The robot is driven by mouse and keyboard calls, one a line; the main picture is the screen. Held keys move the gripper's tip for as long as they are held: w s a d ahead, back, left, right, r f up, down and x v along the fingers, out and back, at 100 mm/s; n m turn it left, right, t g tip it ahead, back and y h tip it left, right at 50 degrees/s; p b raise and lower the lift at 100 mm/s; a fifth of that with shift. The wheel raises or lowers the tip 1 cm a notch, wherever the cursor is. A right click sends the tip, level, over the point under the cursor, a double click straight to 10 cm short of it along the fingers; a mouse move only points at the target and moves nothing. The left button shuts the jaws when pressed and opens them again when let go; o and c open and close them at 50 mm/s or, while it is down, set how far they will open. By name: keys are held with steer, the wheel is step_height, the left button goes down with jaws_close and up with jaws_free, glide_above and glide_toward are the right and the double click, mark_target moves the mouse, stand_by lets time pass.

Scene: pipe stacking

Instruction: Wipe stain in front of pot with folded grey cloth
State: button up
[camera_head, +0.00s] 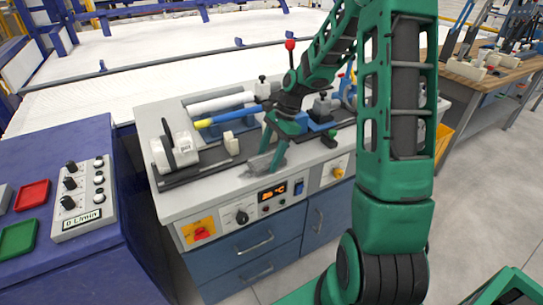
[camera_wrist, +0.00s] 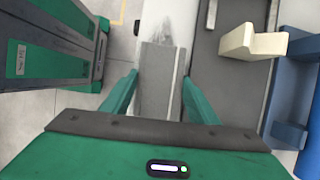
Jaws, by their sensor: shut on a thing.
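My gripper (camera_wrist: 160,88) is shut on the folded grey cloth (camera_wrist: 159,70), which sits between the two green fingers in the wrist view. In the head view my gripper (camera_head: 272,150) is low over the front part of the bench, with the grey cloth (camera_head: 259,164) at its fingertips. A dark grey smudge, the stain (camera_wrist: 166,28), shows on the pale bench top just beyond the cloth's far end. I cannot tell whether the cloth touches the surface. I cannot clearly pick out the pot in either view.
The bench (camera_head: 190,203) carries a black rail fixture with a white roll (camera_head: 174,150), a blue and yellow tube (camera_head: 228,115) and clamps. A cream block (camera_wrist: 250,43) stands right of the cloth. A blue cabinet (camera_head: 75,265) with controls stands at left.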

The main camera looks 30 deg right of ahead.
mark_target(257, 163)
steer(key=shift+a+f, duration=0.15)
steer(key=shift+a, duration=3.7)
steer(key=shift+s+a, duration=0.1)
steer(key=shift+a, duration=1.55)
steer(key=shift+f, duration=0.1)
steer(key=shift+r, duration=3.05)
steer(key=shift+r, duration=0.15)
steer(key=shift+r, duration=1.35)
